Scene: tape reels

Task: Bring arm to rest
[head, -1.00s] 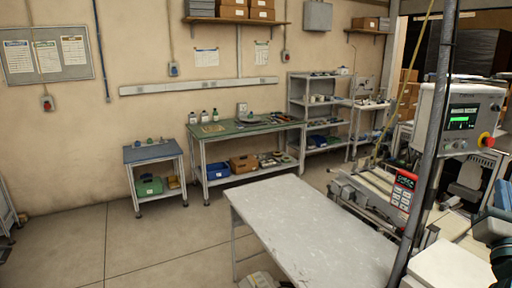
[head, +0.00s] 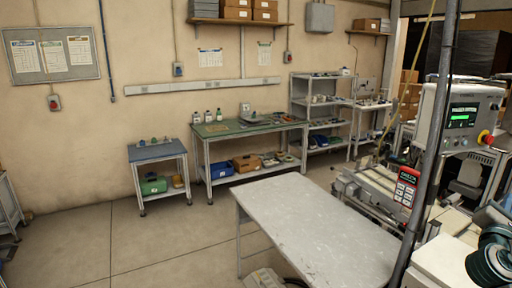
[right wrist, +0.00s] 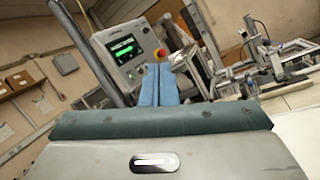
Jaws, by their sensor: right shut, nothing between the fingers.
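My right gripper (right wrist: 160,84) shows in the right wrist view as two blue fingers pressed together, with nothing between them. They point toward the grey control box (right wrist: 127,52) with its green-lit screen and red button. The dark teal and grey links of my right arm show at the lower right edge of the head view, beside the white surface near the machine. My left gripper is in neither view.
A bare, worn white table (head: 310,225) stands ahead. A green-topped bench (head: 245,128) and a small blue-topped cart (head: 157,151) are by the wall.

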